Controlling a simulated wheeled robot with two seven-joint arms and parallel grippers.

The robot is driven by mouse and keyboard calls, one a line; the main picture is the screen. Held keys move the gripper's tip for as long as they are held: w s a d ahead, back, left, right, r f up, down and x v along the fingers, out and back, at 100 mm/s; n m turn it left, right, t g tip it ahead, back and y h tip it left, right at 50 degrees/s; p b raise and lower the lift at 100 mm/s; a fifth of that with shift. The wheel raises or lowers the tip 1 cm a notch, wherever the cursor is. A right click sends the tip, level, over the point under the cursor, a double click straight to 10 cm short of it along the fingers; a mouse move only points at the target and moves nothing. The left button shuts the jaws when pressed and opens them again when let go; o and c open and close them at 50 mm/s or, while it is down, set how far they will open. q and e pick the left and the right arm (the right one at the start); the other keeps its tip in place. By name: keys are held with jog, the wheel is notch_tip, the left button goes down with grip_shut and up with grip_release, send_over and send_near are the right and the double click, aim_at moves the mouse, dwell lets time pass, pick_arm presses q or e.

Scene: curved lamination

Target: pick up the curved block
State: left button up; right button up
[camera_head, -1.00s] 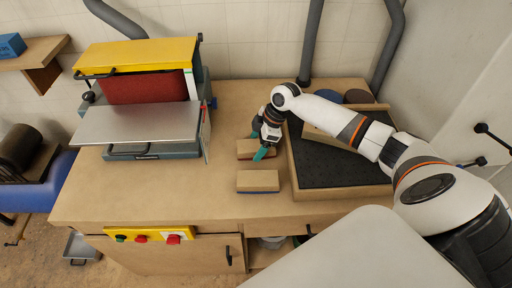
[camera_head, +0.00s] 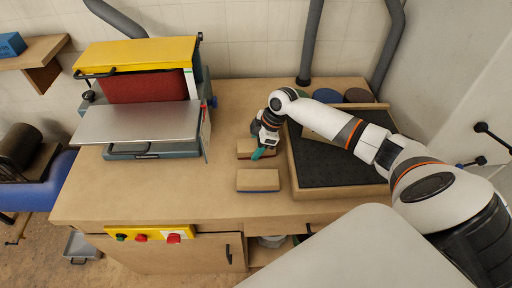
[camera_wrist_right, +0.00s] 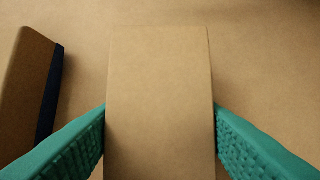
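Two tan blocks lie on the wooden bench; from above I cannot see a clear curve on either. The rear block (camera_head: 245,154) has a thin reddish lower edge and is partly hidden by my right gripper (camera_head: 261,148), which is down over it. In the right wrist view this block (camera_wrist_right: 160,90) lies between the two green fingers of my right gripper (camera_wrist_right: 160,130). The fingers reach its two long sides with no clear gap; whether they press on it I cannot tell. The front block (camera_head: 258,180), with a dark blue underside, also shows in the right wrist view (camera_wrist_right: 25,90). My left gripper is out of view.
A tray with a black mat (camera_head: 345,170) and raised wooden rim stands right of the blocks, under my right arm. A light wooden piece (camera_head: 318,127) in it is partly hidden. A yellow sander (camera_head: 138,57) with a metal table stands left. The bench between is clear.

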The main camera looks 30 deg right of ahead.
aim_at(256, 144)
jog(key=c, duration=0.3)
jog(key=shift+c, duration=0.2)
notch_tip(256, 144, up, 10)
jog(key=shift+r, duration=0.2)
